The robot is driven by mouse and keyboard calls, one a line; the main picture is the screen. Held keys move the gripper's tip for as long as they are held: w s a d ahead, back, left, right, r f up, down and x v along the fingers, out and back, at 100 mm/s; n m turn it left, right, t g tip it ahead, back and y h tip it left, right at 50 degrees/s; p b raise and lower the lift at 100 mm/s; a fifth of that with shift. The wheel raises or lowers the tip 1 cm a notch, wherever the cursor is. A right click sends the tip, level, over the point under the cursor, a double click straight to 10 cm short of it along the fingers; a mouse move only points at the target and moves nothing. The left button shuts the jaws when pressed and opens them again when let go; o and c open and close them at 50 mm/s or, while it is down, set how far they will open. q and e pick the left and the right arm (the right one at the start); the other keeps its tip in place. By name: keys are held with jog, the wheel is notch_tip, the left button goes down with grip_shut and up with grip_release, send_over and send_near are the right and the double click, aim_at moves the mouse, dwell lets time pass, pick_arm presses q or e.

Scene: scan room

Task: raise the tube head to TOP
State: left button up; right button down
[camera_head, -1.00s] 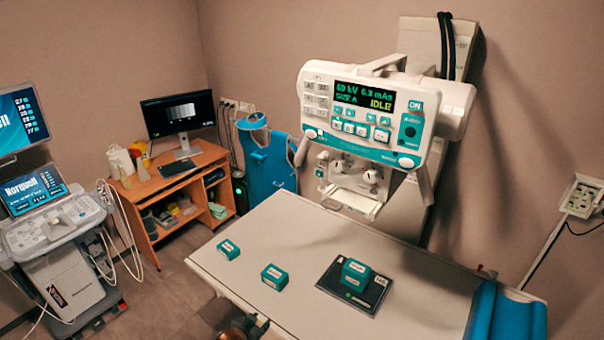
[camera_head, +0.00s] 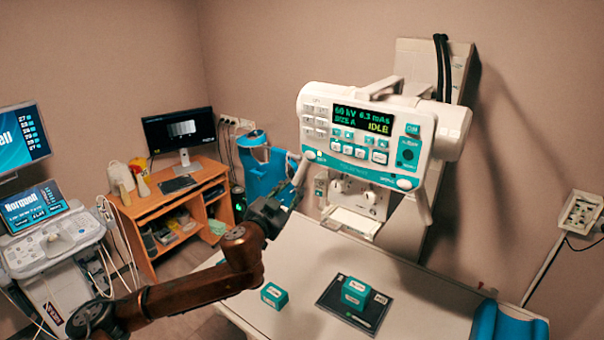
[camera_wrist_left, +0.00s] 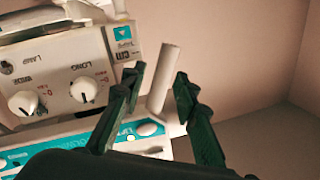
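The white and teal tube head (camera_head: 350,172) hangs on its wall column above the table, and its display reads IDLE. A white handle bar (camera_head: 301,172) slants down from its left side, and another is at its right. My left gripper (camera_head: 287,192) is at the lower end of the left bar. In the left wrist view my left gripper (camera_wrist_left: 158,80) is open, with dark fingers either side of the pale handle bar (camera_wrist_left: 166,72). Contact cannot be told. The tube head's knobs (camera_wrist_left: 84,90) also show there. My right gripper is not in view.
The table (camera_head: 312,255) below carries a teal block (camera_head: 274,296) and a black plate (camera_head: 375,312) with another teal block (camera_head: 355,293) on it. A wooden desk (camera_head: 150,208) and a cart (camera_head: 55,245) stand at the left. The wall above the tube head is clear.

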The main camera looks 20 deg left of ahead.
aim_at(299, 175)
pick_arm(q)
jog(key=shift+w+a+r, duration=0.1)
jog(key=shift+w+r, duration=0.1)
jog(key=shift+r, duration=0.3)
jog(key=shift+w+r, duration=0.2)
jog(key=shift+r, duration=0.25)
jog(key=w, duration=0.2)
jog(key=w+p, duration=0.1)
jog(key=w, duration=0.1)
jog(key=w+d+p, duration=0.1)
jog(key=w, duration=0.2)
jog(key=shift+w, duration=0.1)
jog(key=shift+f, duration=0.1)
jog(key=shift+c, duration=0.7)
grip_shut()
